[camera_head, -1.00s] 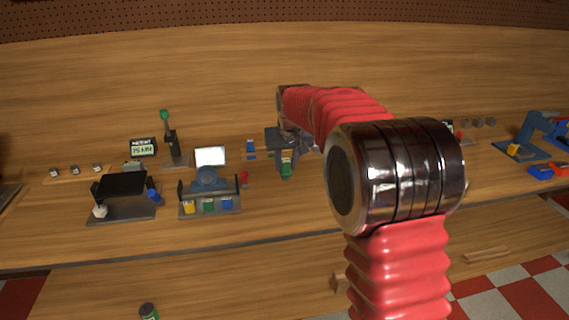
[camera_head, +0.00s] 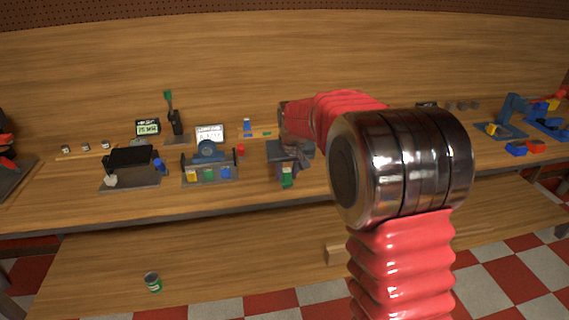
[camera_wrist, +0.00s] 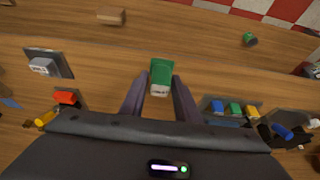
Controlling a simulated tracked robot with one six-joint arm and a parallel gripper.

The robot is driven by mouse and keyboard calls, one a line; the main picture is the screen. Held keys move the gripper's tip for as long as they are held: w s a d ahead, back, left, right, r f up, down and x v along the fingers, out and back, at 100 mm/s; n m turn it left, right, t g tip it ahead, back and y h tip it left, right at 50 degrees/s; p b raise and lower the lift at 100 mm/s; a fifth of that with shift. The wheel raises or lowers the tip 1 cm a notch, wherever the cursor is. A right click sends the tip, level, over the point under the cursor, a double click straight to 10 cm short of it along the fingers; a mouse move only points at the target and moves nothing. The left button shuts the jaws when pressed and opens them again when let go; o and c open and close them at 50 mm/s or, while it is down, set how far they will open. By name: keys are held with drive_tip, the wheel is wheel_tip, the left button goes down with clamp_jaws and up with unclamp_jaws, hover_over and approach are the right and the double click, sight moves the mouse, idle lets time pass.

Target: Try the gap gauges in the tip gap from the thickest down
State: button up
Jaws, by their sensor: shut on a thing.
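My gripper (camera_wrist: 160,92) is shut on a green block with a white, marked end (camera_wrist: 162,72) in the wrist view. The block sits between the two dark fingertips. In the head view my gripper (camera_head: 287,170) holds the green block (camera_head: 287,181) near the bench's front edge. To its left is a grey stand (camera_head: 187,182) with a blue round part (camera_head: 207,150) and yellow, green and blue blocks in a row along its front. I cannot tell from these frames which part holds the tip gap. The marks on the held block are too small to read.
Left of the stand are a black box on a plate (camera_head: 130,158), a small display (camera_head: 147,128) and a green-topped lever (camera_head: 169,100). A blue machine (camera_head: 515,112) stands far right. A green can (camera_head: 153,282) is on the lower shelf. Bare bench lies between stand and gripper.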

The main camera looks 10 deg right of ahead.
drive_tip(key=s+f, duration=0.9)
drive_tip(key=s, duration=0.3)
drive_tip(key=shift+s, duration=0.35)
drive_tip(key=shift+a, duration=0.1)
